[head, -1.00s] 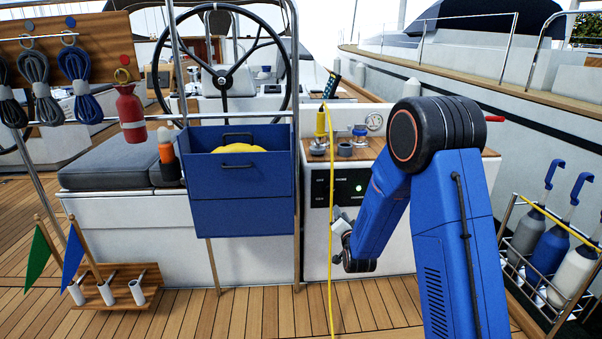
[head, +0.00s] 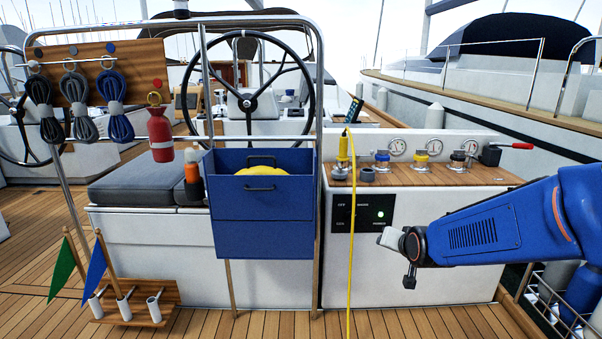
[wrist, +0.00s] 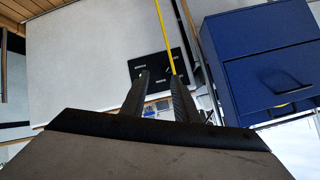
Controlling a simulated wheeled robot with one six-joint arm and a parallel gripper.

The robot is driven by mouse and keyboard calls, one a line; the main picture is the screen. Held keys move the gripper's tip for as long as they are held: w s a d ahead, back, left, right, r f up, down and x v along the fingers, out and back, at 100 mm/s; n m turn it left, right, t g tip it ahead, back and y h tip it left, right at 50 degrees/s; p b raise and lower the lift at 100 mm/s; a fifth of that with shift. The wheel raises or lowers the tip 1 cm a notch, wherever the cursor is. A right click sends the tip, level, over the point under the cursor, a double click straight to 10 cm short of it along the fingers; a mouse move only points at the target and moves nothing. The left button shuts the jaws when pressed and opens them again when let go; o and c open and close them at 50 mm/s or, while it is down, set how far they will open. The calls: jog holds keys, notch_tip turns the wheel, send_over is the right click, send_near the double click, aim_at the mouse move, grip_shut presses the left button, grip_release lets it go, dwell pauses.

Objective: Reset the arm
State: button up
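My blue arm (head: 490,225) reaches in from the right edge in the head view, in front of the white console. My gripper (head: 383,238) is at its left end, just below the black switch panel (head: 350,213). In the wrist view, the two dark fingers of my gripper (wrist: 159,75) stand apart with nothing held between them. The panel also shows beyond the fingertips in the wrist view (wrist: 152,66). A small green light glows on it. The wrist view does not show the fingers touching anything.
A yellow cable (head: 350,275) hangs from a yellow plug (head: 343,150) down to the deck, left of my gripper. A blue open drawer box (head: 263,230) stands left of the console. Flags in a wooden rack (head: 135,300) stand lower left. Open deck lies in front.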

jog(key=s+d+r+n+g, duration=0.1)
jog(key=s+n+g, duration=0.1)
jog(key=s, duration=1.5)
jog(key=s+d+n+g, duration=0.2)
jog(key=s+g, duration=0.2)
jog(key=s, duration=1.4)
jog(key=shift+s+d+r+h, duration=0.2)
jog(key=shift+s+r+h, duration=0.1)
jog(key=shift+r, duration=0.1)
